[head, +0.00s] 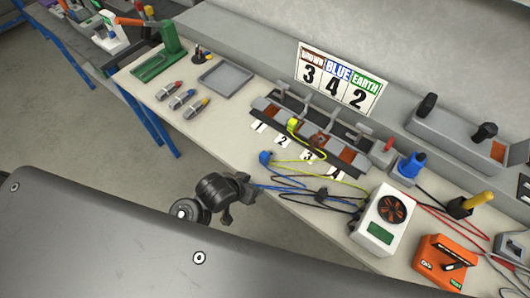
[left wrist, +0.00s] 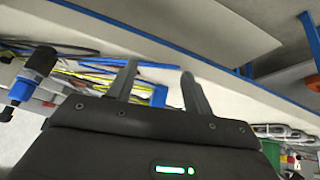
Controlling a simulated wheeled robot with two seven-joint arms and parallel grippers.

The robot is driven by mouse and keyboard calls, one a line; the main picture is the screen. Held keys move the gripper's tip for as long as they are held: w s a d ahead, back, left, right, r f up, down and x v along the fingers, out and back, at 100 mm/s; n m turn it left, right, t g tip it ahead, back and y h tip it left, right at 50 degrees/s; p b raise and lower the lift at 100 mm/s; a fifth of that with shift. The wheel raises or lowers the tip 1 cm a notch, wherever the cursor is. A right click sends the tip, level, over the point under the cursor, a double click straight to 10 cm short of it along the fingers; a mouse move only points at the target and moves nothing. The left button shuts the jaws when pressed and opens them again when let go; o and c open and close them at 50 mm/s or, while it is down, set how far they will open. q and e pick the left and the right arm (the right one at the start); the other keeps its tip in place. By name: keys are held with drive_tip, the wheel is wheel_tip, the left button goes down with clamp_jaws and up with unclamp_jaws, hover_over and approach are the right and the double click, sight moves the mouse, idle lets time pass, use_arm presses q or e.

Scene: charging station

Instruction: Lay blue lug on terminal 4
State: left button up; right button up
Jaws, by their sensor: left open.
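A blue piece (head: 265,157), apparently the blue lug, lies on the bench front beside blue and yellow cables. A blue piece also shows between my fingers in the left wrist view (left wrist: 158,95); whether it is the same one is unclear. The terminal block (head: 268,103) has labels 1 to 3 readable; the label at its right end (head: 338,172) is partly covered by cables. A yellow lead (head: 293,126) and a brown piece (head: 318,139) are on the block. My left gripper (head: 242,186) is open at the bench front edge, below the blue piece; it also shows in the left wrist view (left wrist: 159,72).
A sign (head: 340,78) reads brown 3, blue 4, earth 2. A white fan box (head: 387,220), an orange meter (head: 444,262) and a blue-topped tool (head: 411,165) stand at right.

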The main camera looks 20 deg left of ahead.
use_arm(q)
drive_tip(key=w+d+r+t+h, duration=0.2)
drive_tip(key=w+d+r, duration=0.1)
drive_tip(key=d+r, duration=0.4)
drive_tip(key=w+d+r+m+g+h, duration=0.1)
drive_tip(key=d+r+m+h, duration=0.1)
drive_tip(key=d+r, duration=0.3)
drive_tip(key=w+d+r+m+h, duration=0.2)
drive_tip(key=d+h, duration=0.1)
drive_tip(key=d, duration=0.5)
drive_tip(key=n+g+y+p, duration=0.1)
drive_tip(key=n+g+y, duration=0.1)
drive_tip(key=g+y, duration=0.65)
hover_over(265, 154)
wheel_tip(265, 154, down, 3)
drive_tip(key=t+y, duration=0.1)
wheel_tip(265, 154, down, 6)
drive_tip(key=shift+r, duration=0.25)
drive_tip(key=shift+f, duration=2.65)
